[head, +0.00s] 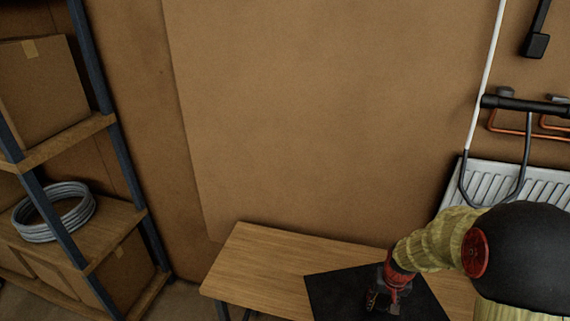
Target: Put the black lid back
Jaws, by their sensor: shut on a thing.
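My gripper (373,301) is at the lower right of the head view, pointing down over a black mat (330,290) on the wooden table. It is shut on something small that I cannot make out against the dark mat. I cannot pick out the black lid for certain. My wrist and arm hide part of the table's right side.
The wooden table (262,262) is bare at its left end. A shelf rack (92,140) with cardboard boxes (45,80) and a coiled grey hose (55,212) stands at left. A white radiator (480,180) with pipes and a black hose is at right, partly behind my arm.

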